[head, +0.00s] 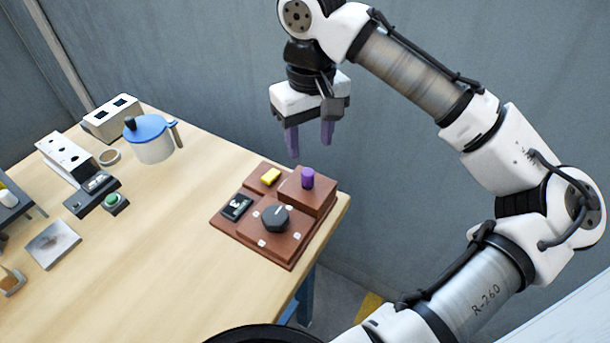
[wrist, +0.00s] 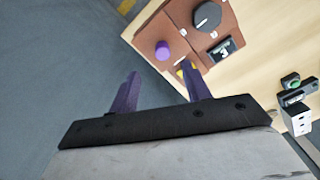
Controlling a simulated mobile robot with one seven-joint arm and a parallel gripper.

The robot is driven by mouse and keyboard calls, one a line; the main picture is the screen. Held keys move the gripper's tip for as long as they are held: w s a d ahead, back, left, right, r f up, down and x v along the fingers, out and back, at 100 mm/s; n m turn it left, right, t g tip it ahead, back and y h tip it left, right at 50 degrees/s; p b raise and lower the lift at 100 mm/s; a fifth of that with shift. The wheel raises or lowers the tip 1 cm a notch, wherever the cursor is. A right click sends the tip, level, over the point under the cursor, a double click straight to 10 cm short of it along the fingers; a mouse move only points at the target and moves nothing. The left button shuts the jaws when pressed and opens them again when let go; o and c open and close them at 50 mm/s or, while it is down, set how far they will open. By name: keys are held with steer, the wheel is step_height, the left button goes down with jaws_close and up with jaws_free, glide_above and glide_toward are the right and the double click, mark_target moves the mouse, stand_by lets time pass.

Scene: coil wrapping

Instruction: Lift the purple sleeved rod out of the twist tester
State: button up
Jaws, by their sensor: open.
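The purple sleeved rod (head: 308,178) stands upright in the raised block of the brown twist tester (head: 284,248), near the table's right corner. In the wrist view the rod (wrist: 162,50) shows as a purple round end on the tester (wrist: 150,32). My gripper (head: 311,148) hangs above and behind the tester in the head view, with its purple fingers apart and nothing between them. In the wrist view the gripper (wrist: 162,82) is also open, and the rod lies beyond its fingertips. The rod's lower part is hidden inside the block.
The tester carries a dark knob (head: 275,218), a yellow button (head: 270,176) and a small display (head: 236,207). A blue-lidded pot (head: 153,147), a white block with holes (head: 67,158) and a green button box (head: 115,203) stand to the left. The table's middle is clear.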

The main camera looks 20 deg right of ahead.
mark_target(308, 172)
steer(key=f+p, duration=0.1)
steer(key=f, duration=0.8)
steer(key=shift+a+p, duration=0.2)
steer(key=shift+p, duration=0.15)
jaws_close()
step_height(308, 172, up, 20)
steer(key=b, duration=0.1)
steer(key=shift+b, duration=0.3)
